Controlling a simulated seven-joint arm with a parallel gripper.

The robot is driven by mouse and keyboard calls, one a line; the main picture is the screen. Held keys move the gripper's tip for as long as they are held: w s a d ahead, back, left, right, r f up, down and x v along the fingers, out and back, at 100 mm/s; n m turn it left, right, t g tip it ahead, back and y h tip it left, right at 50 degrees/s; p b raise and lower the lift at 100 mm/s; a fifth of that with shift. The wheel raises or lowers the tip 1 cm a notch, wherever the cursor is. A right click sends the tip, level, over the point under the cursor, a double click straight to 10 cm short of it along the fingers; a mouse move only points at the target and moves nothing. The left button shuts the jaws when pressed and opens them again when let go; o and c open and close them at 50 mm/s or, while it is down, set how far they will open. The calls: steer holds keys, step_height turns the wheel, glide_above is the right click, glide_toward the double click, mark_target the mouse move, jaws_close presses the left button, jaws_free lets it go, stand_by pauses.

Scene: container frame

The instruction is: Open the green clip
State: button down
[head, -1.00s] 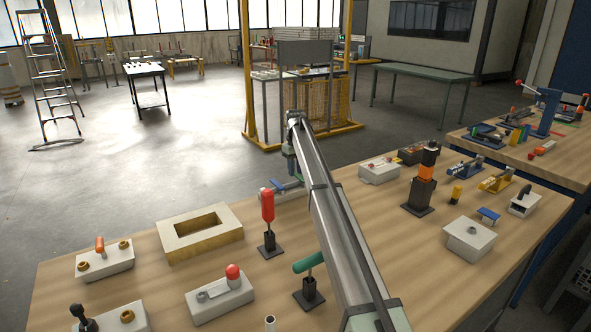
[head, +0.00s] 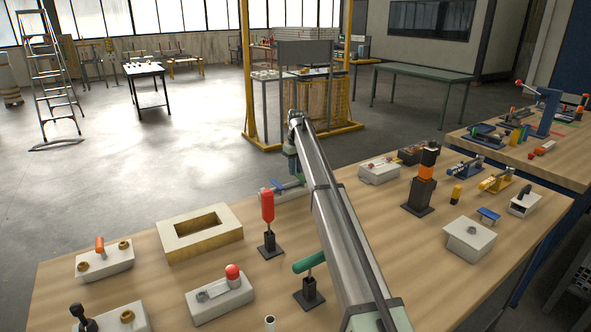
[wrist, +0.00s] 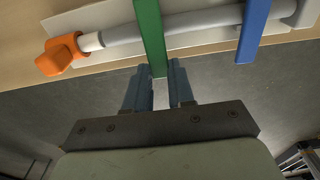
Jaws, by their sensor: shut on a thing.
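The green clip (wrist: 151,30) is a flat green bar lying across a grey hose (wrist: 190,25) in the wrist view. My gripper (wrist: 160,85) has its two blue fingers on either side of the clip's near end and is shut on it. In the head view my gripper (head: 290,165) is at the far edge of the table, where the arm hides much of the clip. A blue clip (wrist: 254,28) crosses the same hose to the right. An orange end piece (wrist: 60,54) is on the hose's left end.
The wooden table (head: 370,215) holds several fixtures. A red-handled post (head: 267,207) and a green-handled post (head: 309,265) stand left of my arm. Open floor lies beyond the table's far edge.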

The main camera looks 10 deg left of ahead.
mark_target(298, 176)
steer(key=s+r+t+y, duration=0.1)
steer(key=d+r+t+y, duration=0.1)
steer(key=shift+s+d+t+y, duration=0.2)
steer(key=shift+s+t+y, duration=0.15)
steer(key=shift+t+y, duration=0.05)
steer(key=t+y, duration=0.1)
steer(key=s+d+r+t+y, duration=0.1)
steer(key=shift+s+d+r+t+y, duration=0.2)
steer(key=shift+t+y, duration=0.1)
steer(key=s+d+t+y, duration=0.2)
steer(key=t+y, duration=0.1)
steer(key=shift+d+r, duration=0.1)
steer(key=shift+r, duration=0.25)
steer(key=shift+s+d+f+t+y, duration=0.1)
steer(key=shift+s+d+t+y, duration=0.3)
steer(key=shift+t+y, duration=0.35)
steer(key=shift+s+d+f+t+y, duration=0.1)
steer(key=shift+s+d+t+y, duration=0.25)
steer(key=shift+t+y, duration=0.4)
steer(key=shift+d, duration=0.1)
steer(key=c, duration=1)
jaws_free()
steer(key=shift+o, duration=0.2)
steer(key=f+v, duration=0.1)
steer(key=v, duration=1.2)
steer(key=shift+s+d+r, duration=0.2)
steer(key=shift+s+d, duration=0.1)
